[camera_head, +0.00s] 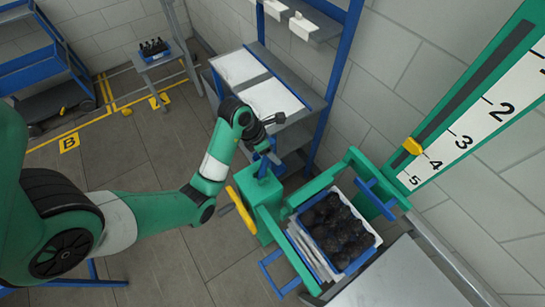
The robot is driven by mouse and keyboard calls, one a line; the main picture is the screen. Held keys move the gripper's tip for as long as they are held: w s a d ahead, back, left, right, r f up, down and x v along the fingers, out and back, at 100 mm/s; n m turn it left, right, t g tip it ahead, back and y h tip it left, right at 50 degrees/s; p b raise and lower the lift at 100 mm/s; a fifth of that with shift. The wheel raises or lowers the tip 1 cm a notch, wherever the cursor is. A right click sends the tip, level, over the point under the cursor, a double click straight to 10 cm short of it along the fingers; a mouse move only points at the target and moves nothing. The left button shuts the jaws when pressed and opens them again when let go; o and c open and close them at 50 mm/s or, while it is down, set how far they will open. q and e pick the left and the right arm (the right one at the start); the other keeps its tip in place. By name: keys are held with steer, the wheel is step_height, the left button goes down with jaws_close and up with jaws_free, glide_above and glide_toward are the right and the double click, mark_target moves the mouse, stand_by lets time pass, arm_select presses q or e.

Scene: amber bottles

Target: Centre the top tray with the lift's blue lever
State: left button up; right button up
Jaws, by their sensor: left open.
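The top tray (362,262) is blue-rimmed and holds several dark bottles. It lies on a stack of pale trays (303,249) in the green lift frame (328,179), above a grey surface. A blue lever (266,166) seems to stand on the lift's green post (262,192), partly hidden by my left wrist. A yellow lever (241,211) sticks out lower on that post. My left gripper (279,118) is open, just above the blue lever in the picture; I cannot tell whether they touch. My right gripper is out of view.
A yellow pointer (412,146) sits near 4 on the white scale (477,125). Blue side handles (272,272) flank the stack. A blue-framed shelf (270,99) stands behind my gripper. A grey table (405,278) is at front right. Floor left of the lift is clear.

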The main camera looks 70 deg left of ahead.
arm_select(q)
jaws_close()
stand_by(0.3)
stand_by(1.2)
